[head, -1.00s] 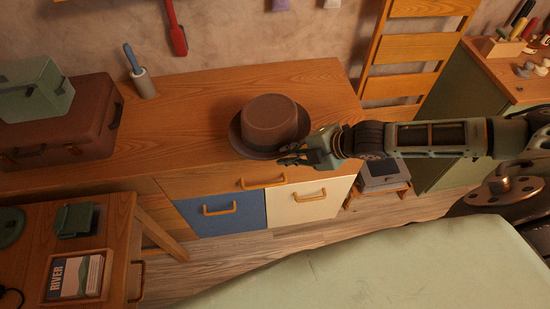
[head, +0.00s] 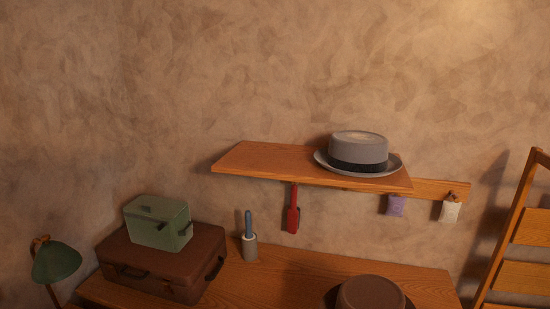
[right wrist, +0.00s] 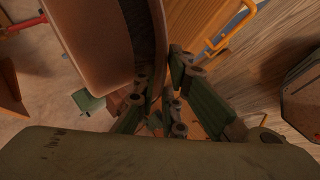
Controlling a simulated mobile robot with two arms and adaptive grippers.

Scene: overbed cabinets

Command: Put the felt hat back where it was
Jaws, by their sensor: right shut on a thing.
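The brown felt hat (head: 370,292) is at the bottom edge of the head view, crown up over the wooden cabinet top (head: 300,283); its lower part is cut off. In the right wrist view the hat (right wrist: 95,40) fills the upper left. My right gripper (right wrist: 165,82) is shut on the hat's brim, one finger on each side. Whether the hat touches the cabinet top is hard to tell. A wooden wall shelf (head: 260,160) holds a grey hat (head: 358,148) with a dark band at its right end. My left gripper is not in view.
The shelf's left half is bare. Below it hang a red tool (head: 293,212), a purple sachet (head: 396,205) and a white one (head: 450,211). A lint roller (head: 249,245), a brown suitcase (head: 165,268) and a green box (head: 160,222) stand left. A ladder (head: 520,230) leans right.

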